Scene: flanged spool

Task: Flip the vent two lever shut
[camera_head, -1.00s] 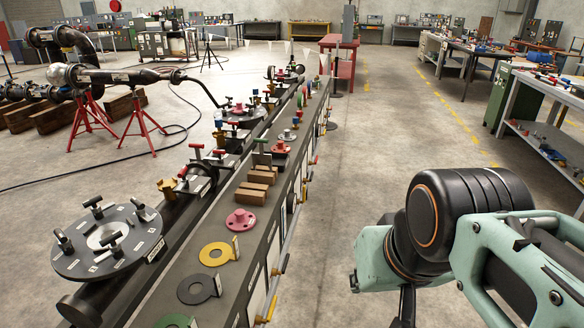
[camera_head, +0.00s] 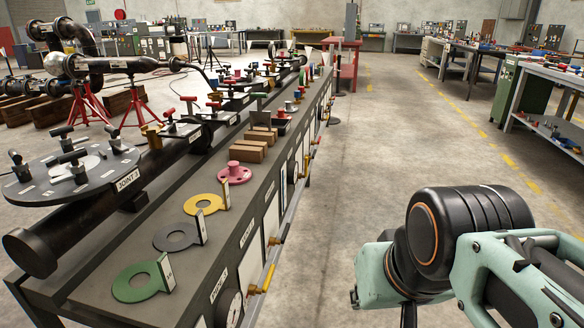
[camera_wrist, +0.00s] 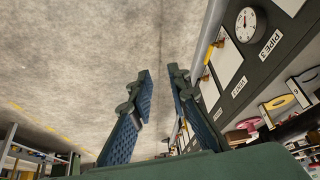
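The vent levers are yellow handles low on the bench's side face. In the head view one yellow lever (camera_head: 262,288) is near and another (camera_head: 277,240) is farther along, both by the pipe rail. The labels are too small to tell surely which is vent two. In the wrist view a label (camera_wrist: 238,88) seems to read vent, with a yellow handle (camera_wrist: 206,72) near it. My gripper (camera_wrist: 159,72) is open and empty, its fingers apart over bare floor beside the bench. In the head view my arm is at lower right, clear of the bench, and the fingers are hidden.
The aisle floor right of the bench is clear. A workbench (camera_head: 540,125) stands at right.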

